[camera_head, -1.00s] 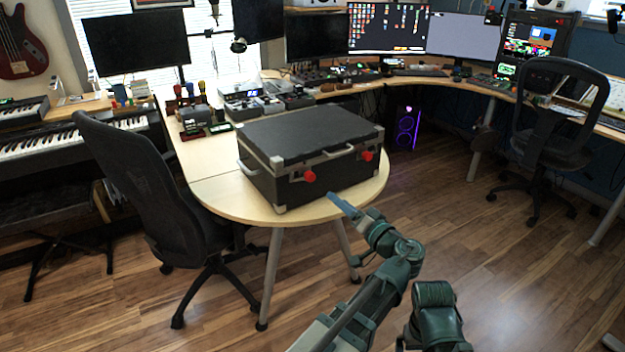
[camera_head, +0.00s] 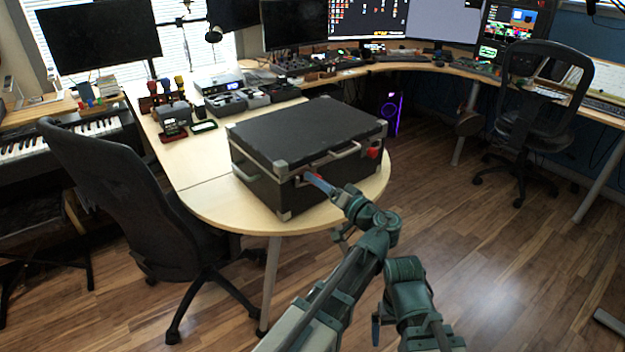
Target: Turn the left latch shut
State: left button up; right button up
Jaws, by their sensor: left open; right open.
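The black case (camera_head: 262,184) with silver corners stands closed on the rounded end of the wooden table. My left gripper (camera_head: 318,183) is open, with its blue-grey fingers at the left part of the case front. The left latch is there, mostly covered by these fingers; I cannot tell its turn angle or whether they touch it. The red right latch (camera_head: 373,152) shows clear of the gripper. My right gripper (camera_head: 376,327) is only partly seen, low beside its arm, open and away from the case.
The table rim (camera_head: 235,222) runs close under the case. A black office chair (camera_head: 125,190) stands close at the left of the table. Boxes and small devices (camera_head: 228,100) lie behind the case. The wooden floor at right is clear up to another chair (camera_head: 530,120).

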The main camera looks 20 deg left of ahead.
pick_arm(q)
jog(key=shift+c, duration=0.4)
grip_shut()
jog(key=shift+m, duration=7.8)
